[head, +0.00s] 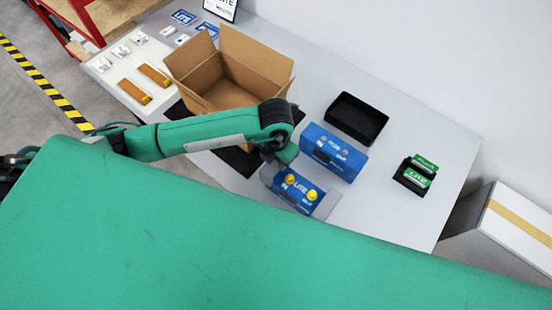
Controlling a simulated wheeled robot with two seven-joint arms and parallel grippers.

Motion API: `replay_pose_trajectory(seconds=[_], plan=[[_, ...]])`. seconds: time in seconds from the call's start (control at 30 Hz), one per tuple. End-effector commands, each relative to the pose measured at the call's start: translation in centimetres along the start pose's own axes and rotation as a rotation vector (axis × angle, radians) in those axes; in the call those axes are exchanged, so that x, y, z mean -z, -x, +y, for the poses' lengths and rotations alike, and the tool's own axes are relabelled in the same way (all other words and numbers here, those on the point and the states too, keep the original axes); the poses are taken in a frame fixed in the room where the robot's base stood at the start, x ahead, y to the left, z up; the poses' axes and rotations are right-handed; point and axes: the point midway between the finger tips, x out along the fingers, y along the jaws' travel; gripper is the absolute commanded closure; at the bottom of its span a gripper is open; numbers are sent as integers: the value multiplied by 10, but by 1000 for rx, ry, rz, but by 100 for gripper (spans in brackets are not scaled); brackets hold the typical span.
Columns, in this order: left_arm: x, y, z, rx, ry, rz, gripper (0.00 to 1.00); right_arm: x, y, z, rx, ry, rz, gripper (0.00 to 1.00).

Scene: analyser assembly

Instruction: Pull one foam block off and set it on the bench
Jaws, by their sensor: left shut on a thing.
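A blue analyser (297,188) with two yellow knobs sits near the bench's front edge. A light grey foam block (327,206) caps its right end, and another grey foam block (267,175) shows at its left end. My left gripper (272,160) comes down at this left end and is shut on the left foam block. The fingertips are small and partly hidden by my wrist, and I cannot tell whether that block still touches the analyser. My right gripper is not in view.
The bench (405,115) also holds an open cardboard box (235,75), a second blue unit (335,150), a black tray (356,118) and a black holder with green cards (415,175). Bare bench lies between the tray and the holder. A white carton (515,225) stands beyond the right edge.

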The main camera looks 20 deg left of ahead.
Motion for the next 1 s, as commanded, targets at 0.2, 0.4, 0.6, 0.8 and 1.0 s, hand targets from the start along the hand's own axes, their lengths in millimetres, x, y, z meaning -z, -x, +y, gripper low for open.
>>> replay_pose_trajectory(seconds=[0.2, 0.4, 0.6, 0.8, 1.0], plan=[[0, 16, 0, 0, -1, -2, 87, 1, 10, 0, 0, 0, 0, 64], [0, 28, 0, 0, -1, -2, 87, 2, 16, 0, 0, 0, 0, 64], [0, 39, 0, 0, -1, -1, 87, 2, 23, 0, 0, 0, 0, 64], [0, 40, 0, 0, 0, 0, 87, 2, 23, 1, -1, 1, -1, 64], [0, 40, 0, 0, -10, -1, 87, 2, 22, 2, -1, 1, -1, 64]])
